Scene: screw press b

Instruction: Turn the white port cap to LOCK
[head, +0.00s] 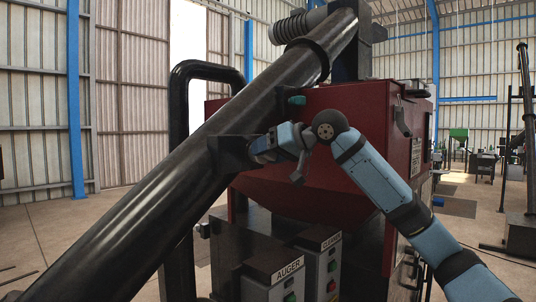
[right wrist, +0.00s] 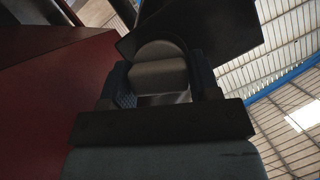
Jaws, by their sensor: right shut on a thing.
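My right gripper (head: 262,150) reaches in from the right, against a black box-shaped port (head: 228,154) on the side of the long black tube. In the right wrist view my right gripper (right wrist: 160,84) has its two dark fingers on either side of a pale grey-white rounded cap (right wrist: 158,72). It is shut on this cap. The cap sits against a dark part (right wrist: 205,28). In the head view the cap is hidden by the gripper. No LOCK mark is readable in either view. My left gripper is not in view.
The thick black auger tube (head: 160,212) slopes up from lower left to top right. A red hopper (head: 345,115) stands close behind my right arm. Control boxes, one labelled AUGER (head: 270,280), are below. A black bent pipe (head: 178,120) rises behind the tube.

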